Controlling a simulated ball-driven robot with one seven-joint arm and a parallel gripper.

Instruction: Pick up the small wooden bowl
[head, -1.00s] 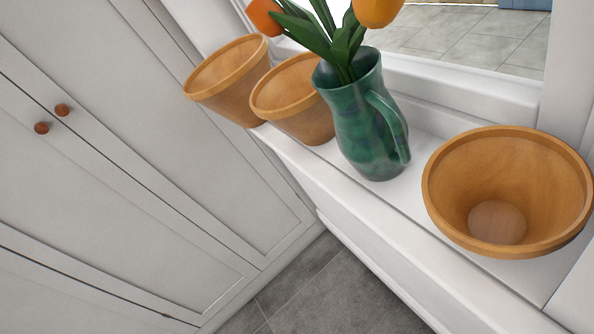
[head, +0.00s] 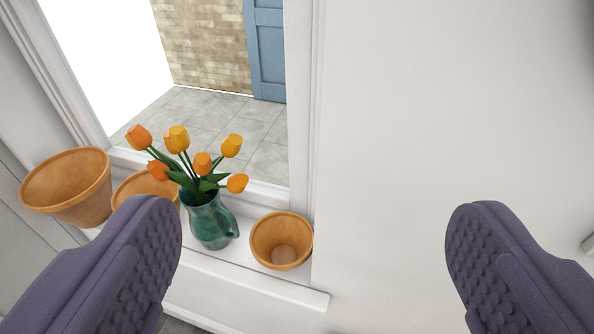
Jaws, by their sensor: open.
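Three round wooden bowls stand on the white window sill. The one on the right (head: 268,245) is the smallest in the picture and sits upright and empty beside the vase. A larger one (head: 66,190) is at the far left. A third (head: 135,190) is partly hidden by the tulips and by my left finger. My gripper (head: 317,210) is open and empty, with its two purple padded fingers wide apart. The right bowl shows between the fingers, left of centre, beyond the fingertips and not touched.
A green jug vase (head: 210,225) with orange and yellow tulips stands close to the left of the right bowl. The window frame (head: 302,130) rises behind the sill (head: 250,277). Bare white wall (head: 430,120) fills the right side.

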